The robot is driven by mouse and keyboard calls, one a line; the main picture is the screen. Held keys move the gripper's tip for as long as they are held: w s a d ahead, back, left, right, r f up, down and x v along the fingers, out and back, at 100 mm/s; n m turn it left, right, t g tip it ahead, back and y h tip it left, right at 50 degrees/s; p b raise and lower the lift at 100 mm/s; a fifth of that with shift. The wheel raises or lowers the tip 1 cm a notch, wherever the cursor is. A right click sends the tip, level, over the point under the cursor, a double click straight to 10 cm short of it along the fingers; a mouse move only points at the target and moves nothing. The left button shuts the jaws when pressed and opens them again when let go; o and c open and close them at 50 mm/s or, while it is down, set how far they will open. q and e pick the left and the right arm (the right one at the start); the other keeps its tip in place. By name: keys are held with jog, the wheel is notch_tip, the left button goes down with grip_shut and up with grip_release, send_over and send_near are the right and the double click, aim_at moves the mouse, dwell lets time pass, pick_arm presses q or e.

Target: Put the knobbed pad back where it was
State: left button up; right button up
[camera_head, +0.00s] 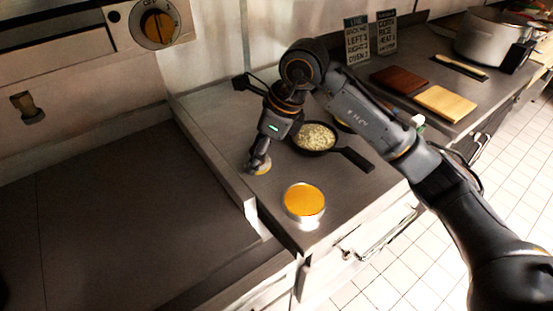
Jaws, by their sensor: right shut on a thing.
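My right gripper (257,162) comes in from the right and points down over the grey counter, left of the frying pan. It is shut on the knobbed pad (263,168), a small round disc with a pale tan edge. The fingers hide the knob and much of the pad. The pad is at or just above the counter surface; I cannot tell whether it touches. My left gripper is not in view.
A black pan (316,151) with pale grains stands right of the gripper, its handle pointing right. A round tin with yellow content (304,202) stands in front. Dark (400,79) and light boards (446,103), signs (357,40) and a big pot (489,38) are farther back.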

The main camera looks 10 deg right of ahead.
jog(key=w+d+f, duration=0.1)
jog(key=f, duration=0.1)
jog(key=w+d+f+p, duration=0.1)
jog(key=w+f, duration=0.1)
jog(key=w+d+f, duration=0.1)
jog(key=w+d, duration=0.1)
jog(key=shift+w+f+p, duration=0.25)
jog(key=shift+f+p, duration=0.1)
jog(key=shift+f, duration=0.05)
jog(key=shift+w+d+f, duration=0.1)
jog(key=shift+w+f, duration=0.05)
jog(key=shift+f, duration=0.1)
jog(key=f, duration=0.1)
jog(key=f+p, duration=0.1)
jog(key=f, duration=0.1)
jog(key=shift+w+d+p, duration=0.2)
jog(key=shift+w+p, duration=0.05)
jog(key=shift+p, duration=0.1)
jog(key=shift+f, duration=0.5)
jog(key=shift+f, duration=0.1)
jog(key=o, duration=1)
